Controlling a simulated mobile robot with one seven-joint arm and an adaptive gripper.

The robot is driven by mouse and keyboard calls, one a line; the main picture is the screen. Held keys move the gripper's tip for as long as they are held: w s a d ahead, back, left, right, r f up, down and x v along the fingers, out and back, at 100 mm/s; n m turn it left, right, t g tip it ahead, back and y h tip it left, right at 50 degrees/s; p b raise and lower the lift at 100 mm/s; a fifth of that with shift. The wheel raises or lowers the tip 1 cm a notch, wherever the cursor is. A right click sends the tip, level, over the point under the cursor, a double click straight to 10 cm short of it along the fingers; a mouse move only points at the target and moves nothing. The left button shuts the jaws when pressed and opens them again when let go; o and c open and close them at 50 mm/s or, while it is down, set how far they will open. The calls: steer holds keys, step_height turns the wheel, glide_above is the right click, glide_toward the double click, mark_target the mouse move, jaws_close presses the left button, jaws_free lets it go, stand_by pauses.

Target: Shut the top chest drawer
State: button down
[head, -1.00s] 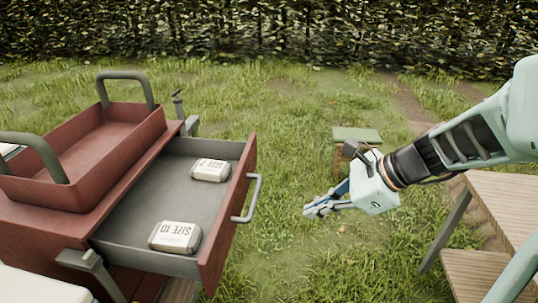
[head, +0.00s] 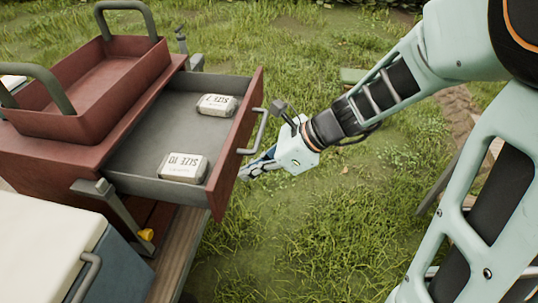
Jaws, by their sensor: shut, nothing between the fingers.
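The red chest (head: 50,172) stands at the left with its top drawer (head: 140,148) pulled out to the right. The drawer has a grey inside, a red front and a grey bar handle (head: 258,132). Two white packets lie in it: one marked SIZE 10 (head: 183,167) near the front side and another (head: 217,105) farther back. My gripper (head: 250,172) is shut and empty. It is just right of the drawer front, below the handle in the picture. I cannot tell whether its tips touch the front.
A red tray with grey handles (head: 95,100) sits on top of the chest. A white-lidded blue box (head: 50,240) stands at the lower left. A wooden plank (head: 180,255) runs below the drawer. Open grass (head: 290,240) lies to the right.

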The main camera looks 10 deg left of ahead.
steer(key=shift+a, duration=0.85)
steer(key=shift+a, duration=0.1)
steer(key=p, duration=0.5)
glide_above(146, 171)
steer(key=shift+r, duration=0.3)
steer(key=shift+w, duration=0.1)
